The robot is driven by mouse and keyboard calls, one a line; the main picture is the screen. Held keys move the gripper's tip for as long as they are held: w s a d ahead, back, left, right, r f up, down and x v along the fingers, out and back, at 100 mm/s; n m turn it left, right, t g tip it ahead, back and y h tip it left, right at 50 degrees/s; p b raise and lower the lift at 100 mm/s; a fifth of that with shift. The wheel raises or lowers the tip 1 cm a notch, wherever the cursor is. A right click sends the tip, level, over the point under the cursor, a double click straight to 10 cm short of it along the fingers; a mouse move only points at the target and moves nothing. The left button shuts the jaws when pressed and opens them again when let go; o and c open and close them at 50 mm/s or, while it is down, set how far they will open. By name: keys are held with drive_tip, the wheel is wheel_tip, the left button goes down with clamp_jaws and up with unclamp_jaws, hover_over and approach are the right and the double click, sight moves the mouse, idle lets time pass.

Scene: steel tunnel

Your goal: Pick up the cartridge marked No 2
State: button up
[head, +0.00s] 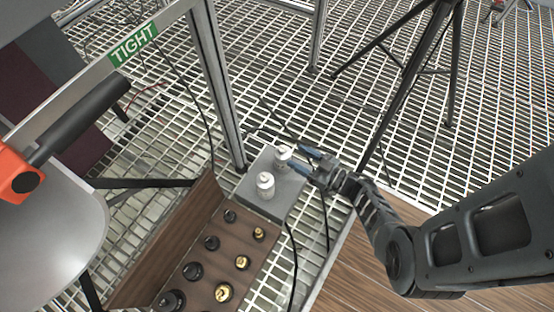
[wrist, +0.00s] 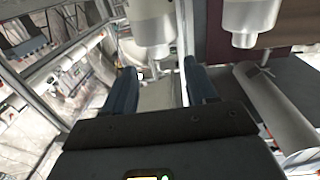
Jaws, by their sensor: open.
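Two white cartridges stand upright on a grey box (head: 284,196) in the head view. The far cartridge (head: 282,154) is right in front of my gripper (head: 303,161). The near cartridge (head: 265,186) stands to its left and closer to me. I cannot read a number on either. My gripper's two blue fingers are open and empty. In the wrist view, one cartridge (wrist: 153,24) lines up with the gap of the gripper (wrist: 160,74), just beyond the fingertips. The other cartridge (wrist: 248,22) is to the right, outside the fingers.
A wooden tray (head: 195,258) with several black and gold knobs lies in front of the box. A metal post (head: 222,90) rises behind the box. A black tripod (head: 418,62) stands behind on the grating. Dark cables run beside the box. A green TIGHT label (head: 133,45) is at upper left.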

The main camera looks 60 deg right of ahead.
sight(287, 151)
drive_tip(key=w+b, duration=0.1)
drive_tip(key=w, duration=0.2)
drive_tip(key=w+b, duration=0.1)
drive_tip(key=w, duration=0.1)
drive_tip(key=shift+w+d+f, duration=0.15)
drive_tip(key=shift+w+f, duration=0.05)
drive_tip(key=shift+w, duration=0.2)
drive_tip(key=shift+w+r, duration=0.1)
drive_tip(key=shift+w, duration=0.35)
clamp_jaws()
idle(0.8)
